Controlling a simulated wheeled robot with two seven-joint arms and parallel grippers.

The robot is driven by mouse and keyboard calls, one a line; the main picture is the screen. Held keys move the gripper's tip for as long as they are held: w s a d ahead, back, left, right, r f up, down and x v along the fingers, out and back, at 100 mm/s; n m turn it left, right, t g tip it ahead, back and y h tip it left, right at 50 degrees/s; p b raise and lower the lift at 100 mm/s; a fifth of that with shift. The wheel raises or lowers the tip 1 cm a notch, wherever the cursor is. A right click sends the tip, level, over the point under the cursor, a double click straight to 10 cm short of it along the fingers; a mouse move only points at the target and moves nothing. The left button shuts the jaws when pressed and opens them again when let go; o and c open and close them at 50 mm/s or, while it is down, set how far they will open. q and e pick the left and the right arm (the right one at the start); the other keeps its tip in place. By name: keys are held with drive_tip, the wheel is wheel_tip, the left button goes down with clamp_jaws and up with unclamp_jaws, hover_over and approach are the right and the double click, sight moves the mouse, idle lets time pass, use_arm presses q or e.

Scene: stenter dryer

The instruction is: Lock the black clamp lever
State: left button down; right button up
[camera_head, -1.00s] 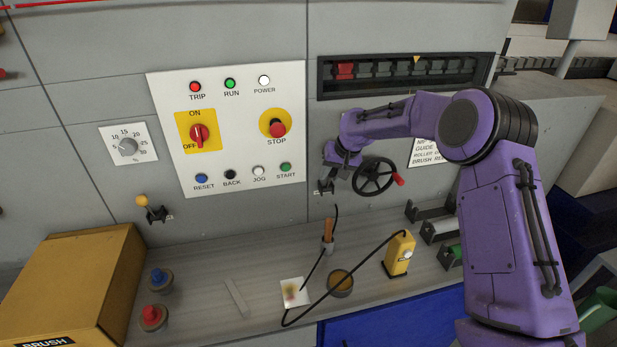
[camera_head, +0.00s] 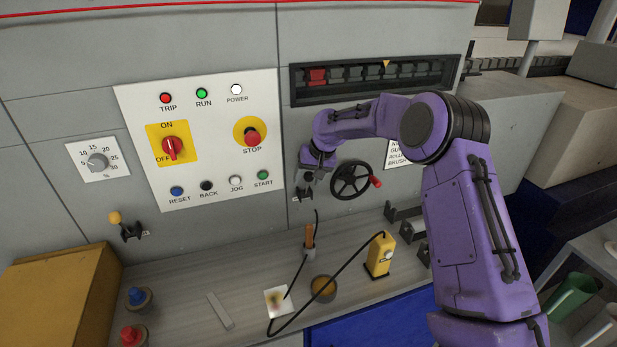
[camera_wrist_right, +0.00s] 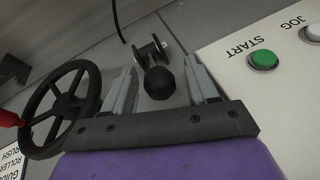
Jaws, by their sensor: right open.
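The black clamp lever has a round black knob (camera_wrist_right: 160,82) on a small metal bracket (camera_wrist_right: 149,50) fixed to the grey machine wall. In the head view the clamp (camera_head: 302,194) is small, left of the handwheel and partly covered by my gripper. My right gripper (camera_head: 309,178) is at the clamp. In the right wrist view its two grey fingers (camera_wrist_right: 160,70) are open, one on each side of the knob, with visible gaps. The knob is between them and not gripped. My left gripper is out of view.
A black handwheel (camera_head: 351,180) with a red handle is close to the right of the clamp. The control panel (camera_head: 215,130) is to its left. A yellow-knobbed clamp (camera_head: 129,231) is farther left. Below, a bench (camera_head: 190,290) holds a yellow device (camera_head: 381,255) and a black cable.

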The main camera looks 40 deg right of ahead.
drive_tip(key=b+v, duration=0.2)
drive_tip(key=v, duration=0.8)
drive_tip(key=shift+r+b, duration=0.2)
drive_tip(key=shift+b, duration=0.2)
drive_tip(key=shift+s, duration=0.1)
